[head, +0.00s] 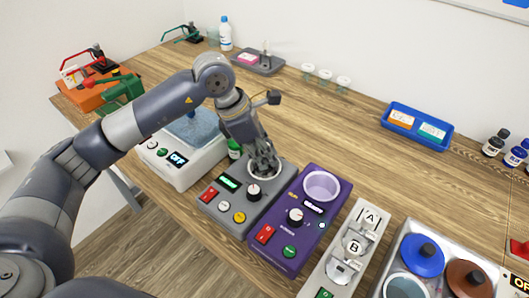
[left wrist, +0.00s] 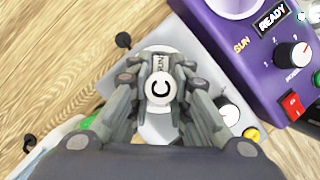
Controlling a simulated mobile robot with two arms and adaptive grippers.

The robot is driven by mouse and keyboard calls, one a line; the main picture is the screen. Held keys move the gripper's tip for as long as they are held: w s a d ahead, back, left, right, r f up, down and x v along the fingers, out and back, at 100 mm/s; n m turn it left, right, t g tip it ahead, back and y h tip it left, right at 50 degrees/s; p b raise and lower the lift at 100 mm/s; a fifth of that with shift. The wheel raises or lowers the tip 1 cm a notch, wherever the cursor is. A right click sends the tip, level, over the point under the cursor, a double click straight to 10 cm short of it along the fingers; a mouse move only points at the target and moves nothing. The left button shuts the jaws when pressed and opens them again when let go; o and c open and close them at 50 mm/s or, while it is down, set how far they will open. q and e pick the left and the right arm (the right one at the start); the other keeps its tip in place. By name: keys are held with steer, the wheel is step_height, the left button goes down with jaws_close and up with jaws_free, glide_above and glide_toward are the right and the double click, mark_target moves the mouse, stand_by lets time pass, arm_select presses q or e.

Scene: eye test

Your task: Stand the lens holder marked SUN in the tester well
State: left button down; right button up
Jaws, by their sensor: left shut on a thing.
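My left gripper (head: 264,166) points down over the round, white-rimmed well (head: 267,178) of a grey control box (head: 232,215). In the left wrist view its fingers (left wrist: 160,72) are shut on a lens holder (left wrist: 160,89) with a white disc lettered C and small lettering that seems to read SUN. The white rim shows around the holder there; whether its foot is in the well or above it I cannot tell. A purple box (head: 292,255) with its own white round well (head: 322,186) stands just right; its panel reads READY in the wrist view. My right gripper is out of view.
A grey rack (head: 372,207) with pieces lettered A and B stands right of the purple box. A white device (head: 185,160) lies close left, under my arm. Metal tray with lidded pots (head: 424,256) at front right, blue tray (head: 447,145) behind. Bare wood lies behind the boxes.

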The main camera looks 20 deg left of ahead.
arm_select(q)
steer(key=shift+f+b, duration=0.25)
steer(key=shift+b, duration=0.05)
stand_by(0.5)
steer(key=c, duration=1.4)
jaws_free()
steer(key=o, duration=0.3)
steer(key=shift+r+p, duration=1.45)
steer(key=shift+r, duration=1.55)
